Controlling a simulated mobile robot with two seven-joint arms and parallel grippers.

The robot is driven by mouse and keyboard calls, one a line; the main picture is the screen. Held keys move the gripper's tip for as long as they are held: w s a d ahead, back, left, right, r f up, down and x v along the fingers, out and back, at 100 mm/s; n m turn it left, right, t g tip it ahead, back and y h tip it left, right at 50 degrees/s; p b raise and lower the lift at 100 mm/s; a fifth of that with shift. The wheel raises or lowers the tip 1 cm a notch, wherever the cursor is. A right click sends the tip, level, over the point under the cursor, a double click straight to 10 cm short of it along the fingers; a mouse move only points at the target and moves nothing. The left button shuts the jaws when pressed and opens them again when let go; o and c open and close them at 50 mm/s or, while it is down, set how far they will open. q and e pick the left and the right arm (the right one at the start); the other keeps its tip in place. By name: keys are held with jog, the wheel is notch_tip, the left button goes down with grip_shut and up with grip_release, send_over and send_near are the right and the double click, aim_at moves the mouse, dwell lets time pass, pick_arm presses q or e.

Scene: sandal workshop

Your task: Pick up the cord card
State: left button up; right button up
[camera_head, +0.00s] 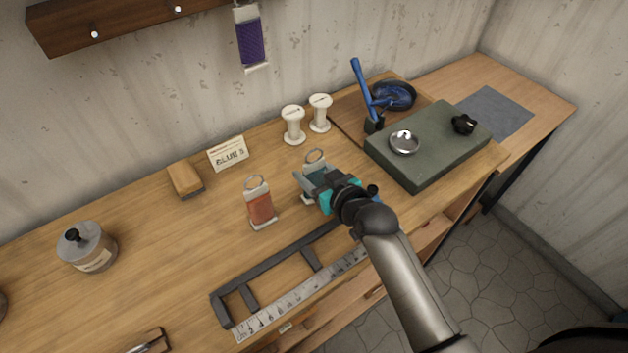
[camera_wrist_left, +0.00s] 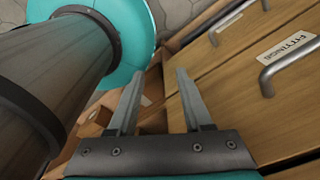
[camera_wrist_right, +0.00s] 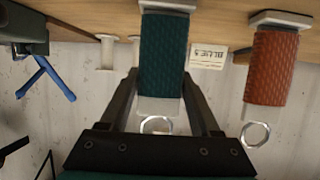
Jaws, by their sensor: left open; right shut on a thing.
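A teal cord card (camera_wrist_right: 164,55) with a white end and a metal ring stands between the fingers of my right gripper (camera_wrist_right: 160,78), which is shut on it. In the head view my right gripper (camera_head: 316,187) hides most of this card; its ring shows above. I cannot tell whether its base touches the bench. An orange-red cord card (camera_head: 260,207) stands on the bench just left of it, also in the right wrist view (camera_wrist_right: 270,68). A purple cord card (camera_head: 250,42) hangs from the wall rack. My left gripper (camera_wrist_left: 157,72) is open and empty, near the drawer fronts.
A sign reading BLUE and a digit (camera_head: 228,153), a brush-like block (camera_head: 185,179), two white spools (camera_head: 293,125) and a green slab (camera_head: 425,150) with a metal dish stand behind. A dark frame with a ruler (camera_head: 290,297) lies in front.

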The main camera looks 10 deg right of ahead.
jog(key=c, duration=0.6)
jog(key=shift+o, duration=0.2)
notch_tip(320, 180, up, 20)
jog(key=p, duration=0.4)
